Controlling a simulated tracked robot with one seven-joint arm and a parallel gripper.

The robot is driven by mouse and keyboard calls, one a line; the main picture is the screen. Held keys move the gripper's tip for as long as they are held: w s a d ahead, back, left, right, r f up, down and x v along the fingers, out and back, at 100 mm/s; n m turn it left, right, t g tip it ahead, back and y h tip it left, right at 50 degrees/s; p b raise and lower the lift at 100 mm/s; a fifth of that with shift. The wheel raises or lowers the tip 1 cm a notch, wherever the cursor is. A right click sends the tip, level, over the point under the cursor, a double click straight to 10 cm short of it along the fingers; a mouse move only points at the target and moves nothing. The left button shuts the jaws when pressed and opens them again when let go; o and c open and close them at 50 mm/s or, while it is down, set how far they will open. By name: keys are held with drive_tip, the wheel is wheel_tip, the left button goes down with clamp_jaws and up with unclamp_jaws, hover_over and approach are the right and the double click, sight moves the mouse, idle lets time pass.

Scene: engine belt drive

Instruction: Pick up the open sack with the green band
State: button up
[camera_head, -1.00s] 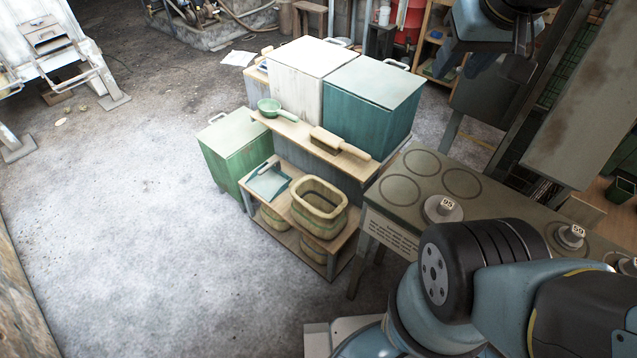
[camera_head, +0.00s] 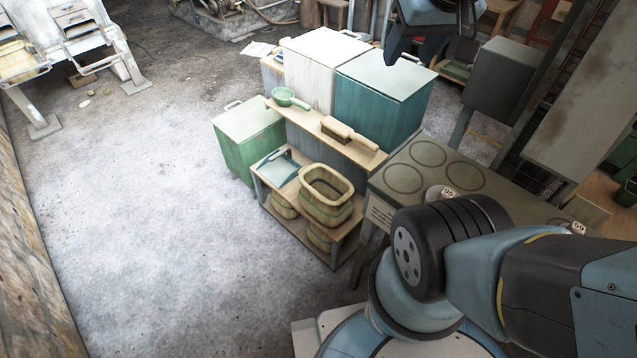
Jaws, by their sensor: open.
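The open sack (camera_head: 327,208) is tan with a green band round its lower part. It stands upright with its mouth open on the top of a low wooden shelf unit, right of a teal dustpan-like scoop (camera_head: 277,168). Similar sacks (camera_head: 284,207) sit on the shelf below, partly hidden. My gripper (camera_head: 432,40) is at the top edge of the view, partly cut off. It is open, with nothing seen between its fingers, and well apart from the sack, high and to its right.
White (camera_head: 322,70) and teal (camera_head: 384,95) bins stand behind the sack, and a green bin (camera_head: 248,138) is at left. A brush (camera_head: 348,133) and green ladle (camera_head: 288,97) lie on the upper ledge. A counter with round plates (camera_head: 428,153) is at right. Floor at left is clear.

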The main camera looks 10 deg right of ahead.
drive_tip(key=w+f+m, duration=0.1)
drive_tip(key=w+f, duration=0.2)
drive_tip(key=w, duration=0.4)
drive_tip(key=m+g, duration=0.5)
drive_tip(key=m, duration=0.5)
hover_over(347, 194)
wheel_tip(347, 194, down, 51)
drive_tip(key=shift+d+f, duration=0.25)
drive_tip(key=shift+f, duration=0.65)
wheel_tip(347, 194, down, 7)
drive_tip(key=shift+w+a+f, duration=0.1)
drive_tip(key=shift+a+f, duration=0.1)
drive_tip(key=shift+f, duration=2.55)
